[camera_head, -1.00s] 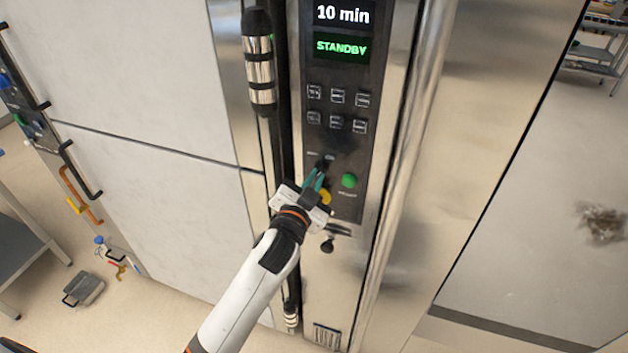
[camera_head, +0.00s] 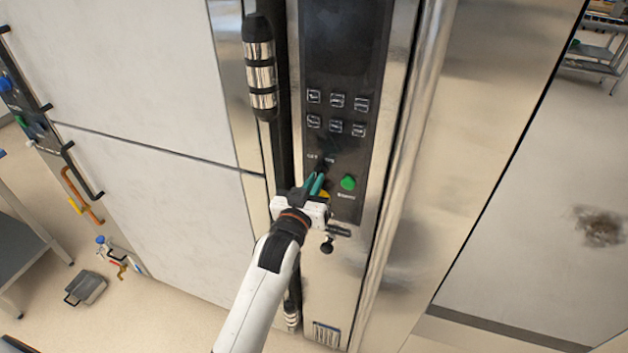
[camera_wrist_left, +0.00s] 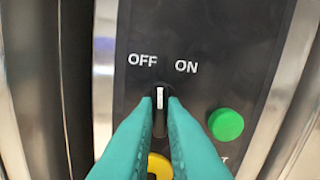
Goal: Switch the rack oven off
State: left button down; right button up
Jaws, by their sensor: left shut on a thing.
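The rack oven's control panel (camera_head: 375,100) stands upright in front of me, and its display (camera_head: 345,35) is dark. The black rotary switch (camera_wrist_left: 160,99) is under the OFF and ON labels in the left wrist view. Its white mark points straight up in that view, between the two labels and nearer to OFF. My left gripper (camera_head: 318,181) is at the switch, its teal fingers closed on the knob from both sides. The fingers hide the knob's sides. My right gripper is not in view.
A green button (camera_head: 348,183) sits right of the switch, and a yellow button (camera_wrist_left: 159,166) lies below it, partly behind the fingers. A vertical door handle (camera_head: 260,75) is up and left of the panel. Several square keys (camera_head: 337,112) are above the switch.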

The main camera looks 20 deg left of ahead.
pick_arm(q)
jog(key=shift+n+p, duration=0.65)
jog(key=shift+n, duration=1.55)
jog(key=c, duration=1.5)
grip_release()
jog(key=s+b, duration=0.4)
jog(key=s, duration=0.8)
jog(key=shift+a, duration=0.2)
